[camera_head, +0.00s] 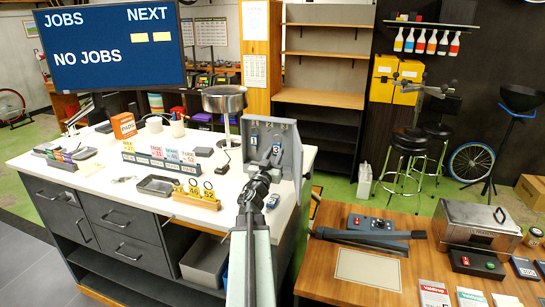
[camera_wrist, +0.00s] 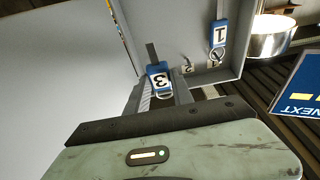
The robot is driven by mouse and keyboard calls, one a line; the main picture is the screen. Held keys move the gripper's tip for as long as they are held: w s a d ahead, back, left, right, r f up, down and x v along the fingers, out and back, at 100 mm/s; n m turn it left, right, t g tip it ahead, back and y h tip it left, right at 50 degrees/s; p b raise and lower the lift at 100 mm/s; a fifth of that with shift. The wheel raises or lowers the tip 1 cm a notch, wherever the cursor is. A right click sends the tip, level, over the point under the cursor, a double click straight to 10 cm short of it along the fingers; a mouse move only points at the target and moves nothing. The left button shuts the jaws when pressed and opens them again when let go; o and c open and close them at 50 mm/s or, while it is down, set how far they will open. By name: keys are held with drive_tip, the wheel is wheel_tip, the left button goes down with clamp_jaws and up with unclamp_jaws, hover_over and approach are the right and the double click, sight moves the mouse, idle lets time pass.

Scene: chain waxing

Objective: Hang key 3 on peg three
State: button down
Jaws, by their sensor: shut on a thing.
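The grey key cabinet (camera_head: 292,160) stands open on the white counter, with labels 1, 2 and 3 along its top. A blue key tag marked 1 (camera_wrist: 219,34) hangs by its ring at the first peg; it also shows in the head view (camera_head: 253,138). The blue key 3 (camera_wrist: 158,77) hangs down in front of the cabinet's back, under the third label. My gripper (camera_head: 268,172) reaches into the cabinet. In the wrist view its fingers (camera_wrist: 165,97) are shut on key 3 at the ring end. Peg three is hidden, so I cannot tell whether the ring is around it.
Another blue key tag (camera_head: 272,201) lies on the counter below the cabinet. The wooden bench (camera_head: 330,262) is to the right.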

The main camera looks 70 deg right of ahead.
sight(279, 148)
drive_tip(key=shift+w+d+f, duration=0.1)
drive_tip(key=shift+d, duration=1.4)
drive_tip(key=shift+w+d+f, duration=0.1)
drive_tip(key=shift+d, duration=1.4)
drive_tip(key=shift+d+f+b, duration=0.5)
drive_tip(key=shift+d+b, duration=0.05)
drive_tip(key=shift+b, duration=0.1)
drive_tip(key=c, duration=1.5)
unclamp_jaws()
drive_tip(key=o, duration=1)
drive_tip(key=shift+s, duration=0.1)
drive_tip(key=shift+a, duration=0.1)
